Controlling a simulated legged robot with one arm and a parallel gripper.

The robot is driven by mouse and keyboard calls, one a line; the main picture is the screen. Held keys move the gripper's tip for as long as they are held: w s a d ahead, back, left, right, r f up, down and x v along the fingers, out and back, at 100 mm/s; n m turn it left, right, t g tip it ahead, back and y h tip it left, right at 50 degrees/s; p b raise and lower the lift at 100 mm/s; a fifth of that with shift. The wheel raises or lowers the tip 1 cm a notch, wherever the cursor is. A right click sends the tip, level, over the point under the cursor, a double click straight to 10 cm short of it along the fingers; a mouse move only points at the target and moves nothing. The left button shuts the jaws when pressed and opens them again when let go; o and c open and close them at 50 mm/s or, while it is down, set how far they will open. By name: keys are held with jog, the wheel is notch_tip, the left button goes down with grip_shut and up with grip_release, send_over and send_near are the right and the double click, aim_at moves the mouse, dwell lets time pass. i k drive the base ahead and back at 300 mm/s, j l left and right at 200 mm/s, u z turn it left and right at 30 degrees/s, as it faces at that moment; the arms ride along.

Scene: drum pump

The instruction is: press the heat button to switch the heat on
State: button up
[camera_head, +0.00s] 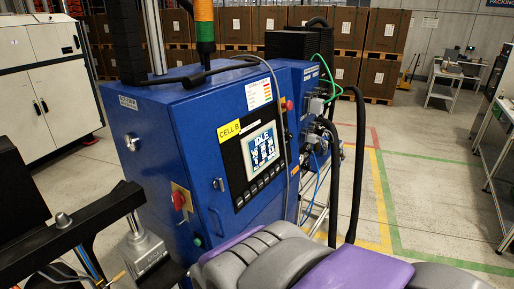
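A blue machine cabinet (165,130) stands in the middle of the view. Its front carries a black-framed control panel with a lit screen (262,148) reading "IDLE" above several icons too small to read. A row of small dark buttons (262,184) runs along the panel's lower edge. I cannot tell which of them is the heat button, nor whether heat is on. A yellow "CELL B" label (229,131) sits at the panel's upper left. My gripper is not identifiable in this view. Grey and purple parts of my own body fill the bottom, below and in front of the panel.
A red rotary switch (180,200) and a small green button (197,241) are on the cabinet's lower left. Black hoses (359,160) hang right of the panel. A black arm with a metal cylinder (140,246) stands at lower left. Clear floor (425,185) lies at right.

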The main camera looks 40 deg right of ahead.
aim_at(239, 201)
jog(key=z, duration=1)
